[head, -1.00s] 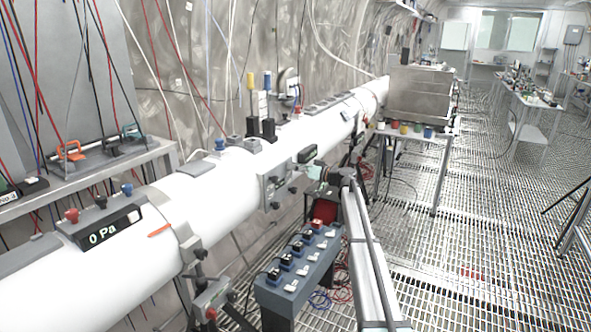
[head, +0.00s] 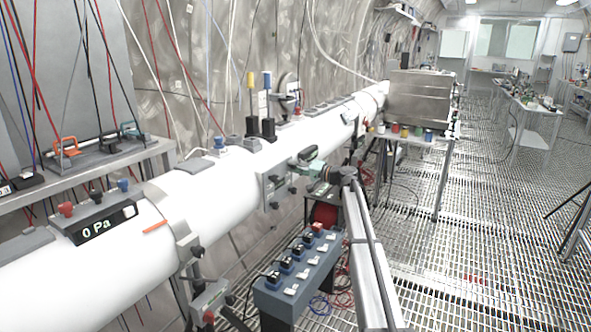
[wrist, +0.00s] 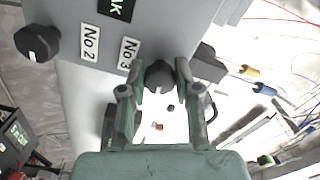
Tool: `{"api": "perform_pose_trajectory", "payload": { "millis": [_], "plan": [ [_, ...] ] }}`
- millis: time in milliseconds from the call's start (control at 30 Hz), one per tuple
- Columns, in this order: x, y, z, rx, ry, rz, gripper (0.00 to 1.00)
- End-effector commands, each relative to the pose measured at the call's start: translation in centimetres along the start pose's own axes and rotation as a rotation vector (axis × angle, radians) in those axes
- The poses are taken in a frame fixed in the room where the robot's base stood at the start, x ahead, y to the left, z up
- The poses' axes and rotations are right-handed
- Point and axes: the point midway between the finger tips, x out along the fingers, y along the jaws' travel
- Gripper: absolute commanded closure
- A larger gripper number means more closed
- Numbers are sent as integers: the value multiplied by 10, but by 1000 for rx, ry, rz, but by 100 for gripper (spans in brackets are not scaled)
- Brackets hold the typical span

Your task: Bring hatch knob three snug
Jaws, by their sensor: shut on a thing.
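The dark round knob (wrist: 160,79) beside the "No 3" label (wrist: 129,53) sits on the grey hatch plate (wrist: 165,22) in the wrist view. My gripper (wrist: 158,68) is shut on this knob, with one green finger on each side of it. Another dark knob (wrist: 38,43) with a white mark stands at the left, near the "No 2" label (wrist: 90,42). In the head view the hatch (head: 270,189) is on the side of the white pipe, and my gripper (head: 302,170) is at its right edge. The fingers hide part of the held knob, and its seating cannot be told.
The long white pipe (head: 225,181) runs along the wall. A blue-grey box with switches (head: 298,268) stands below my arm. A table with coloured cups (head: 404,131) is further back. The grated floor (head: 480,235) at the right is open.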

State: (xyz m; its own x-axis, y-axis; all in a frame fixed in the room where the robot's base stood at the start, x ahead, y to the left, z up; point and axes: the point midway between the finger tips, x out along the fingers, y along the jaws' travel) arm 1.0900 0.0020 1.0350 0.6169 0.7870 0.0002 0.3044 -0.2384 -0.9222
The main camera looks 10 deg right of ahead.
Motion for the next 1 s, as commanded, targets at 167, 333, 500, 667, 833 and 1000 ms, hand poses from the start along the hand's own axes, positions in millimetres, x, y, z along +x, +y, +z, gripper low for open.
{"api": "perform_pose_trajectory", "payload": {
  "millis": [167,333,500,667,833,1000],
  "plan": [
    [1,-1,0,106,0,-1,100],
    [1,-1,0,170,0,-1,100],
    [1,-1,0,201,0,-1,100],
    [1,-1,-1,208,0,-1,100],
    [1,-1,-1,208,0,-1,100],
    [1,-1,-1,207,0,-1,43]
  ]
}}
